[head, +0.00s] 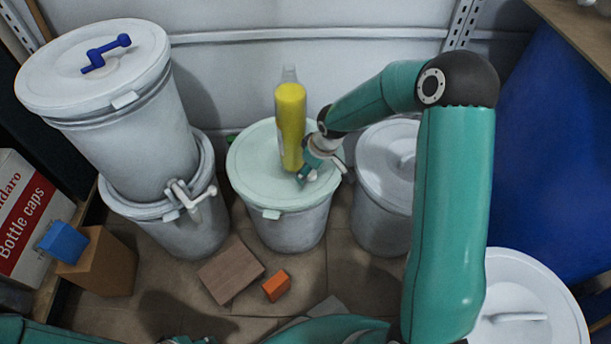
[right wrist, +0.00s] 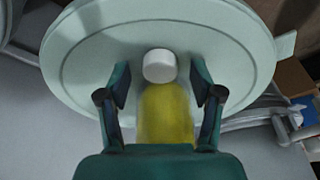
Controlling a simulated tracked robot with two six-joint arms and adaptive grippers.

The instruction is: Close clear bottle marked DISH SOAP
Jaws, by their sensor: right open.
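The clear bottle (head: 290,125) holds yellow liquid, with a paler clear top, and appears upright on the pale green lid of the middle drum. No DISH SOAP marking is readable. In the right wrist view the yellow of the bottle (right wrist: 167,113) shows between the finger lines. A white round cap (right wrist: 158,66) shows just beyond the yellow; whether it sits on the bottle or lies on the lid, I cannot tell. My right gripper (head: 309,172) is open, low over the lid at the bottle's right side. It also shows in the right wrist view (right wrist: 160,88). My left gripper is not visible.
The pale green lid (head: 252,165) has free room left of the bottle. Two stacked white drums (head: 120,130) stand left, a grey drum (head: 385,160) right. A wooden block (head: 231,270) and an orange block (head: 276,286) lie on the floor. The wall is close behind.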

